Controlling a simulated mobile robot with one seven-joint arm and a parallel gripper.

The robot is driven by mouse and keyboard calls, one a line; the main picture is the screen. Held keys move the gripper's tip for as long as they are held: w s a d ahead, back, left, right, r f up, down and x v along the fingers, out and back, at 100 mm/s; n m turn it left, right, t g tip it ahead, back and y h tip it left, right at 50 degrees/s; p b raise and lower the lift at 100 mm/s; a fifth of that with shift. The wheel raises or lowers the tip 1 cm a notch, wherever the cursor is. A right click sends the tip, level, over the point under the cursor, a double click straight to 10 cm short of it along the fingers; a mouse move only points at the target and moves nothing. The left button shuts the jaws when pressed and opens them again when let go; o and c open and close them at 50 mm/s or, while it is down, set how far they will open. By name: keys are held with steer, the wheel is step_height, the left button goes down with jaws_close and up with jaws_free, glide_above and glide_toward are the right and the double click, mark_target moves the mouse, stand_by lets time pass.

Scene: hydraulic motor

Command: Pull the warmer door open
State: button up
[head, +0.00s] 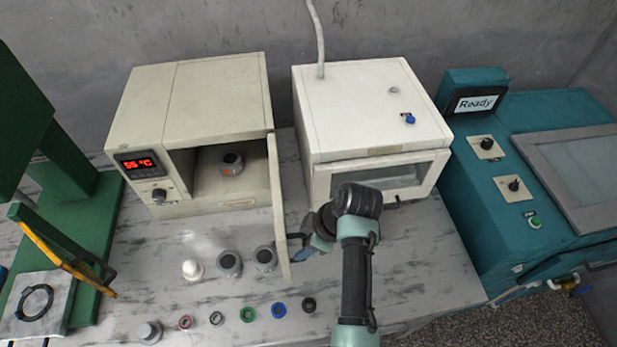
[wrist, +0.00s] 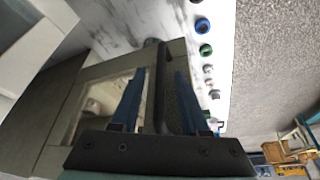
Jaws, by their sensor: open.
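The warmer (head: 215,100) is the beige box with a red 55 °C display, at left centre in the head view. Its door (head: 278,205) stands swung out from the right side, roughly square to the front, leaving the chamber open. A grey cup with an orange band (head: 232,164) sits inside. My gripper (head: 301,241) is at the door's right face, near its dark handle; my wrist partly hides it. In the wrist view, the dark handle bar (wrist: 161,95) passes between the blue fingers of my gripper (wrist: 160,72), which are apart. Contact with the handle cannot be told.
A white box with a windowed front (head: 375,110) stands right of the warmer, close behind my wrist. A white knob-like piece (head: 192,270), two grey cups (head: 230,264) and several coloured rings (head: 247,314) lie before the warmer. A teal machine (head: 520,190) is at right.

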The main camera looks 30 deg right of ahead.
steer(key=p+v, duration=0.1)
steer(key=v, duration=1.2)
steer(key=shift+w+a, duration=0.1)
steer(key=shift+w, duration=0.05)
